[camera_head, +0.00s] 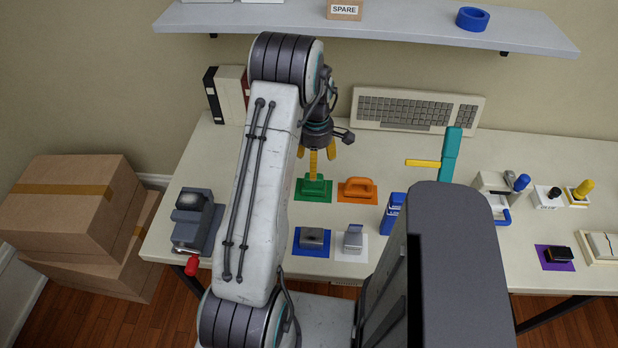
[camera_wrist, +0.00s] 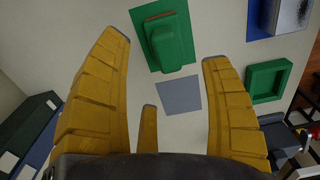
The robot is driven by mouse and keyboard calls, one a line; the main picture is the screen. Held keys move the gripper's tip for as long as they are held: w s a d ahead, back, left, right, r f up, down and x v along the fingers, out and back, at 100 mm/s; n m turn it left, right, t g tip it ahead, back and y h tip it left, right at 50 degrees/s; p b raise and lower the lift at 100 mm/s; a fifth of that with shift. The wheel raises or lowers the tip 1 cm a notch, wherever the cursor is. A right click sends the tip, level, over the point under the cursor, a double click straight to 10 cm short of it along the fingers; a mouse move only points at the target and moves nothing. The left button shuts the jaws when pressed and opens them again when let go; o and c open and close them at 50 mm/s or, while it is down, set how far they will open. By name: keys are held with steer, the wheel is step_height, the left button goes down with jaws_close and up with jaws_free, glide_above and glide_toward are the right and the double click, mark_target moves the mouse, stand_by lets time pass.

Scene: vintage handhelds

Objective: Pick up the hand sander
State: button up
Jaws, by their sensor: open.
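A green tool with a flat base and a raised grip, apparently the hand sander (camera_head: 315,186), lies on a green mat on the table. It also shows in the wrist view (camera_wrist: 168,42), at the top centre, with a reddish edge along its far end. My gripper (camera_head: 322,160) hangs above and behind it, pointing down. In the wrist view its yellow fingers (camera_wrist: 166,48) are spread wide with nothing between them. The sander lies beyond the fingers, apart from them. An orange tool with a loop handle (camera_head: 357,188) lies to its right.
In front lie a dark box (camera_head: 312,238) on a blue mat and a grey device (camera_head: 353,238) on a white mat. A keyboard (camera_head: 415,110) is behind. A green tray (camera_wrist: 268,80) and a grey square (camera_wrist: 180,96) show in the wrist view. My arm hides part of the table.

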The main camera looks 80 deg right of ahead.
steer(key=shift+f+p, duration=0.95)
steer(key=shift+f, duration=2.15)
steer(key=shift+c, duration=0.2)
steer(key=shift+a, duration=0.1)
steer(key=c, duration=1.3)
steer(key=shift+r, duration=0.15)
steer(key=shift+r+b, duration=0.3)
steer(key=shift+r, duration=0.3)
step_height(320, 180, up, 2)
steer(key=shift+r+b, duration=0.15)
steer(key=shift+b, duration=0.3)
steer(key=s+a+r, duration=0.1)
steer(key=s+r, duration=0.1)
steer(key=s, duration=0.1)
steer(key=s+a+r+b, duration=0.1)
steer(key=s+a+r, duration=0.1)
steer(key=s+r, duration=0.1)
steer(key=s+a+r+b, duration=0.1)
steer(key=s+a+r, duration=0.1)
steer(key=s, duration=0.2)
steer(key=shift+s+r, duration=0.15)
steer(key=shift+s, duration=0.1)
